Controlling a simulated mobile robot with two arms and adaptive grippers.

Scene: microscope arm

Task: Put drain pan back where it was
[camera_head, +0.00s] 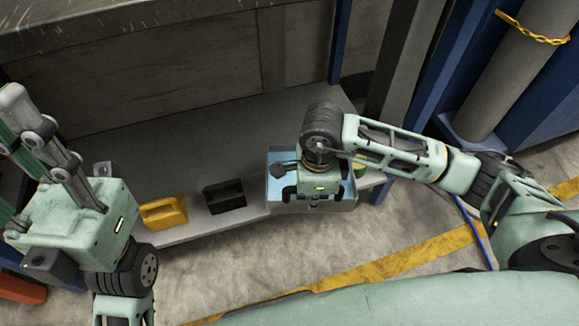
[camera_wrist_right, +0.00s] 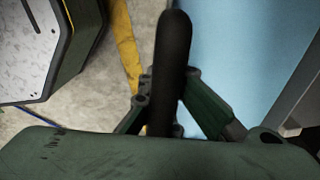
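The drain pan (camera_head: 342,204) is a shallow grey tray with a light blue inside. It sits at the right end of the low grey shelf, by its front edge. My right gripper (camera_head: 313,201) is over the pan's front side. In the right wrist view its dark fingers (camera_wrist_right: 170,75) are together at the pan's edge, with the blue inside of the pan (camera_wrist_right: 235,55) to their right and floor to their left. They look shut on the pan's wall, though the contact is hidden. My left gripper (camera_head: 38,140) is at the far left, away from the pan; its fingertips are unclear.
A yellow container (camera_head: 163,213) and a black container (camera_head: 224,197) stand on the shelf (camera_head: 200,150) left of the pan. A blue post (camera_head: 340,40) rises behind the pan. A grey pipe (camera_head: 510,70) stands at the right. The concrete floor (camera_head: 235,265) in front is clear, with yellow lines.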

